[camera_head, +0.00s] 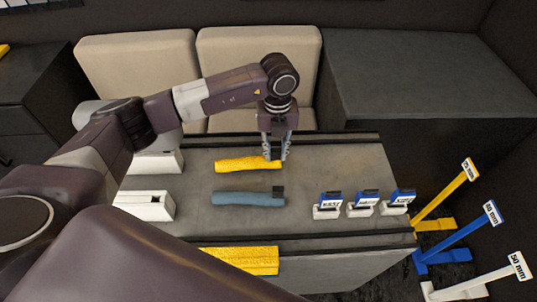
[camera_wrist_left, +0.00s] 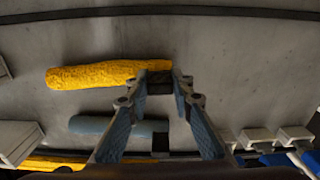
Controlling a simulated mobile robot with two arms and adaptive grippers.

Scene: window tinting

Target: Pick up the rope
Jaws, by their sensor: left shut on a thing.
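A yellow, rough-surfaced roll (camera_head: 243,164), the most rope-like thing here, lies along the back of the grey table. A similar blue-grey roll (camera_head: 245,199) with a dark block at its right end lies in front of it. My left gripper (camera_head: 274,156) points down at the right end of the yellow roll and is shut on it. In the left wrist view the fingers (camera_wrist_left: 160,84) are on either side of a dark block at the end of the yellow roll (camera_wrist_left: 98,74). The roll appears to rest on the table. My right gripper is not in view.
Small blue-and-white devices (camera_head: 362,206) stand at the table's right. White boxes (camera_head: 150,205) stand at the left. A yellow piece (camera_head: 240,260) is at the front edge. Yellow, blue and white labelled stands (camera_head: 456,238) are right of the table. A cream sofa (camera_head: 140,62) is behind.

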